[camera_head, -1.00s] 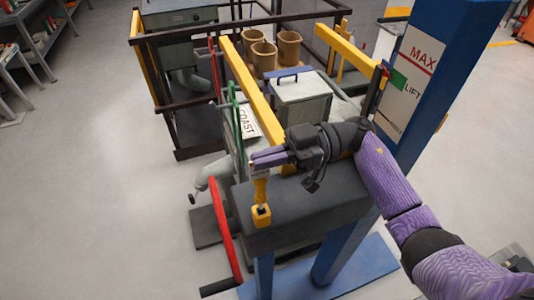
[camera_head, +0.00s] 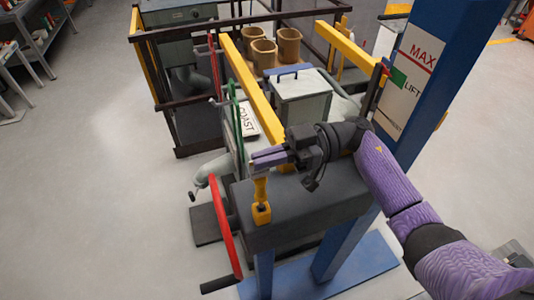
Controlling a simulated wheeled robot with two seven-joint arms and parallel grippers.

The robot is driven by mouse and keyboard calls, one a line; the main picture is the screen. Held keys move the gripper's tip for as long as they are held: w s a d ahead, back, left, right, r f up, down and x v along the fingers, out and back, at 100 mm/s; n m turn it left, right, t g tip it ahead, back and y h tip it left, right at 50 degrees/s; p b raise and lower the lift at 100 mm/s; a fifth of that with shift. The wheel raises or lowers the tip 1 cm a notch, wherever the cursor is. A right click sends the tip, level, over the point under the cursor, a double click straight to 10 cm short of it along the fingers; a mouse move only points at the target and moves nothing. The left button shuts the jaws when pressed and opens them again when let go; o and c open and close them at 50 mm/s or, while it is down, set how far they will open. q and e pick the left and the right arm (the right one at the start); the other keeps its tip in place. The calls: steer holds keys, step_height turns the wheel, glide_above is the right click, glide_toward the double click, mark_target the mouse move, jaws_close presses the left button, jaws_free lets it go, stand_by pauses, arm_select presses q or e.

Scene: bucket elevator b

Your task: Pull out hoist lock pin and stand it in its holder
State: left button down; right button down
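A yellow upright piece (camera_head: 260,188) stands on the front left end of the dark grey block (camera_head: 305,212); it looks like the pin. Its foot is at a square yellow socket (camera_head: 261,213), which looks like the holder. A small pale part shows at its top, just under my fingers. My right gripper (camera_head: 268,157) has two purple fingers pointing left, close together, over the top of the yellow piece. I cannot tell whether they touch or grip it. The pin's lower end is hidden. My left gripper is not in view.
A red crank lever (camera_head: 223,227) with a black handle stands left of the block. A blue column (camera_head: 436,80) rises at right.

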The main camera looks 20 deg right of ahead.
mark_target(267, 175)
steer(key=shift+f+b, duration=1.25)
steer(key=shift+f, duration=0.75)
steer(key=c, duration=0.7)
jaws_free()
steer(key=shift+c, duration=0.2)
steer(key=d+b, duration=0.2)
steer(key=d, duration=0.5)
steer(key=shift+w+d, duration=0.25)
steer(key=shift+w, duration=0.05)
